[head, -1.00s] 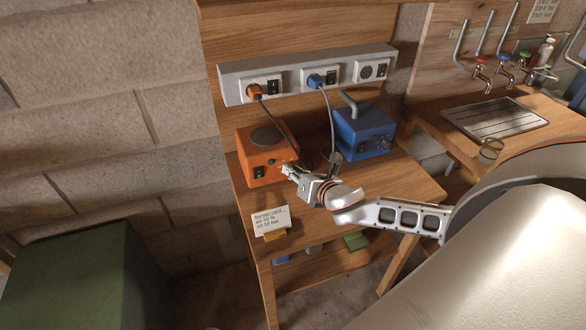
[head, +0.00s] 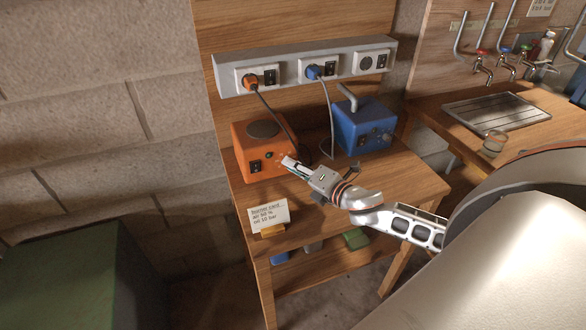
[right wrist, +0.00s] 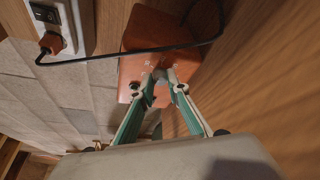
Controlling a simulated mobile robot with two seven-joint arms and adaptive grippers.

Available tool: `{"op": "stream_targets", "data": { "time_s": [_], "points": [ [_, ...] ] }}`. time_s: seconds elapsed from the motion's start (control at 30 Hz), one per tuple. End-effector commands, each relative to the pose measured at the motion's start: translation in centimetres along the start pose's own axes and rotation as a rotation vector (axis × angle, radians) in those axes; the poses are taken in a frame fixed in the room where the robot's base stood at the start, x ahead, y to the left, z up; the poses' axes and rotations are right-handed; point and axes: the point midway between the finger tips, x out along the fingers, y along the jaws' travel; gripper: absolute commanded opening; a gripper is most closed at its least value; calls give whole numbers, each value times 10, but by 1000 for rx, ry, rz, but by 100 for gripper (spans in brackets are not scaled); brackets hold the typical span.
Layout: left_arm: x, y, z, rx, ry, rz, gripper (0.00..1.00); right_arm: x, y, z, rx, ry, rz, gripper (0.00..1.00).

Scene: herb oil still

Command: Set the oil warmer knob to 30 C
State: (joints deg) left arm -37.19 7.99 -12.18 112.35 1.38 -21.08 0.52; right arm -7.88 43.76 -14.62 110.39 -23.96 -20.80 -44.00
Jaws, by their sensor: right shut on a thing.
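An orange box (head: 250,138) with a round dark plate on top stands on the wooden bench; I take it for the oil warmer. Its front has a black switch and a small green spot. My right gripper (head: 289,164) reaches its front right side from the right. In the right wrist view its fingertips (right wrist: 163,77) are shut on a small greyish knob (right wrist: 161,77) on the orange face. The fingers hide most of the knob, and no scale or pointer can be read. My left gripper is not in view.
A power strip (head: 287,70) runs behind, with cables hanging to the bench. A card (head: 268,215) stands at the bench's front edge. A sink bench with taps is at right.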

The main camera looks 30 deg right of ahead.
Motion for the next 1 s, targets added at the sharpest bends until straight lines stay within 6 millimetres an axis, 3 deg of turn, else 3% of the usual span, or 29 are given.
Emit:
{"op": "stream_targets", "data": {
  "time_s": [0.5, 0.53, 0.57, 1.0],
  "points": [
    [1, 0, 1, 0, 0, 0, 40, 0, -1, -1, 16, 0, 5, 0],
    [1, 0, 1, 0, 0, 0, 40, 0, -1, 0, 16, 0, 5, 23],
    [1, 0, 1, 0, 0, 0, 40, 0, -1, 0, 16, 0, 5, 31],
    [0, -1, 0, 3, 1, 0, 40, -4, 0, -1, 16, 0, 6, 32]
  ]
}}
